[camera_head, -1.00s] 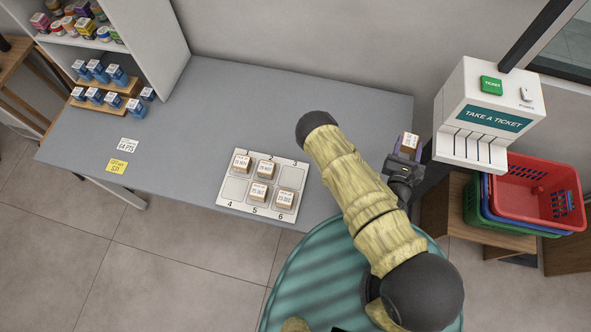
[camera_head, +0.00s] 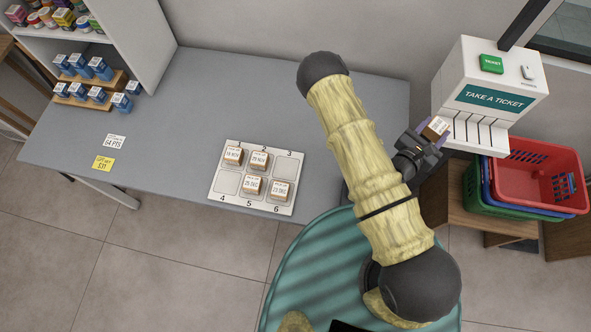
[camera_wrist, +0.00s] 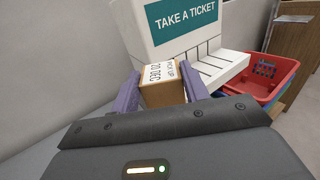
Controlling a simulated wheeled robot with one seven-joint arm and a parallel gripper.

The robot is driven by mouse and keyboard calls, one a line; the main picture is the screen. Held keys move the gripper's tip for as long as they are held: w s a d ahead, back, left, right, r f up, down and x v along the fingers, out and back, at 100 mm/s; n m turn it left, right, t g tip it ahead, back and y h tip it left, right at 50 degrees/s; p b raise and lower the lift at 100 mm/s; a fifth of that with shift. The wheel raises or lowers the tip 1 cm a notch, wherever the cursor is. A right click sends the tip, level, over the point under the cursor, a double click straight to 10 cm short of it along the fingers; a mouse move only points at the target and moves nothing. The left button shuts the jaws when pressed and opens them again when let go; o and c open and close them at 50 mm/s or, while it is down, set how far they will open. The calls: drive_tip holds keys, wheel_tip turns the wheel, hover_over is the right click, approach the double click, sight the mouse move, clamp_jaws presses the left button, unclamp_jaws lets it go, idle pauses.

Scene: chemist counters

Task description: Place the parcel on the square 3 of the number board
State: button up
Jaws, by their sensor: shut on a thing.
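My gripper (camera_head: 431,132) is shut on a small brown parcel (camera_head: 436,127) with a white label, at the right end of the counter beside the ticket machine. In the wrist view the parcel (camera_wrist: 163,87) sits between the two purple fingers, with its label up. The number board (camera_head: 228,203) lies on the counter to the left of my arm. Parcels stand on square 1 (camera_head: 233,155), square 2 (camera_head: 259,160), square 5 (camera_head: 252,185) and square 6 (camera_head: 280,190). Square 3 (camera_head: 287,167) and square 4 (camera_head: 226,183) are bare.
The white ticket machine (camera_head: 490,95) stands close to my gripper. Stacked baskets (camera_head: 535,180) sit to its right. A shelf with blue boxes (camera_head: 90,80) is at the back left. Two cards (camera_head: 104,162) lie left of the board. The counter's middle (camera_head: 200,110) is clear.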

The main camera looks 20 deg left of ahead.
drive_tip(key=s+d+m+g+h+b, duration=0.5)
drive_tip(key=s+m+g+h+b, duration=0.4)
drive_tip(key=s+m+g, duration=0.6)
drive_tip(key=s+a+f+m+g+y+b, duration=0.6)
drive_tip(key=s+a+m+g, duration=0.25)
drive_tip(key=g, duration=0.75)
drive_tip(key=a+f+m+g+y+b, duration=0.1)
drive_tip(key=a+f+m+y+b, duration=0.3)
drive_tip(key=a+y, duration=0.4)
drive_tip(key=a+f+m+g+y+b, duration=0.2)
drive_tip(key=a+m+y+b, duration=0.1)
drive_tip(key=a+m+y, duration=0.5)
drive_tip(key=w+a+r+m+t+y+b, duration=0.3)
drive_tip(key=w+a+m+t+y+b, duration=0.15)
drive_tip(key=a, duration=0.35)
drive_tip(key=w+a+r+m+t+y+b, duration=0.2)
drive_tip(key=w+a+m+t+y+b, duration=0.15)
drive_tip(key=w+a+t+y, duration=0.35)
drive_tip(key=f, duration=0.2)
drive_tip(key=f+g+b, duration=0.1)
drive_tip(key=f, duration=0.1)
drive_tip(key=s+f+g+h+b, duration=0.1)
drive_tip(key=f, duration=0.1)
drive_tip(key=shift+s+a+n+g, duration=0.1)
drive_tip(key=shift+a+n+g, duration=0.15)
drive_tip(key=shift+a, duration=0.15)
